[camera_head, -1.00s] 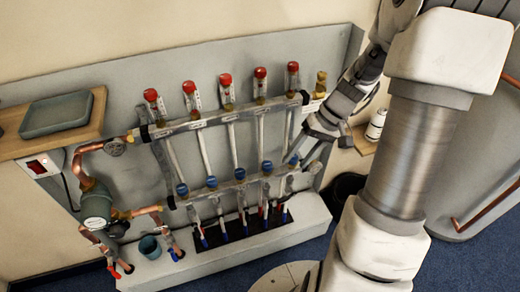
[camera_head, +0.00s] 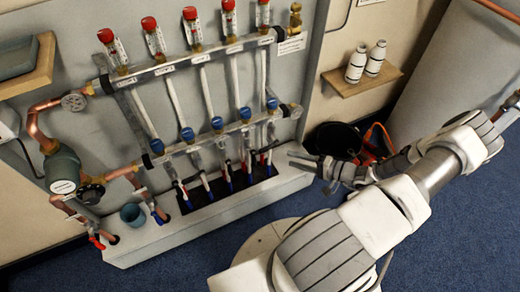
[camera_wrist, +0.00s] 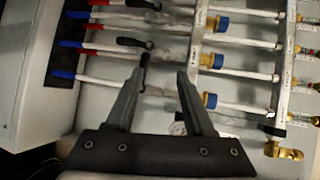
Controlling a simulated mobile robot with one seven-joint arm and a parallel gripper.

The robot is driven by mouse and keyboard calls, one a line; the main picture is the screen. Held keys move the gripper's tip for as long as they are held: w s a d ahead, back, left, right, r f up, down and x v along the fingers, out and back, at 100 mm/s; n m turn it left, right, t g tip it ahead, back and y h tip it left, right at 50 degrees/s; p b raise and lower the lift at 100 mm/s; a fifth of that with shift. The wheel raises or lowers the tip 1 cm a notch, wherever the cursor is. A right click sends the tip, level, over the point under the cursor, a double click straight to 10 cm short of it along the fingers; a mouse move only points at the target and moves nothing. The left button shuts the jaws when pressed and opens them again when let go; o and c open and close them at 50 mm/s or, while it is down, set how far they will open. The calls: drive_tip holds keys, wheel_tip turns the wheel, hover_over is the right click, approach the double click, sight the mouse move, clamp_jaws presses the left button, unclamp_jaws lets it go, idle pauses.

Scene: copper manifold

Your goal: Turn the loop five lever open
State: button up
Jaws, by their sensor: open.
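The manifold's upper bar (camera_head: 190,60) has several red-capped flow gauges, and the lower bar (camera_head: 225,133) has several blue caps. Black levers sit on the pipes below the lower bar. The rightmost, the loop five lever (camera_head: 267,149), is small in the head view. In the wrist view, the nearest black lever (camera_wrist: 145,66) lies across its pipe, while the lever beside it (camera_wrist: 133,43) lies along its pipe. My gripper (camera_head: 293,161) is open and empty, just right of the rightmost lever. In the wrist view, my gripper (camera_wrist: 161,73) has its left fingertip close to the nearest lever, partly overlapping it.
A brass end fitting (camera_head: 295,18) and the lower bar's end stick out at the right. A pump (camera_head: 62,172) with copper pipes and a blue cup (camera_head: 132,215) are at the left. A black bucket (camera_head: 335,139) stands behind my gripper. White bottles (camera_head: 357,62) stand on a shelf.

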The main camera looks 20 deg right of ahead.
sight(265, 148)
wheel_tip(265, 148, down, 5)
drive_tip(key=m+t+h+b, duration=0.1)
drive_tip(key=m+t+h, duration=0.2)
drive_tip(key=b+x, duration=0.3)
drive_tip(key=x, duration=1.3)
drive_tip(key=shift+w+y, duration=0.3)
drive_tip(key=shift+w, duration=0.05)
drive_tip(key=shift+r, duration=0.15)
clamp_jaws()
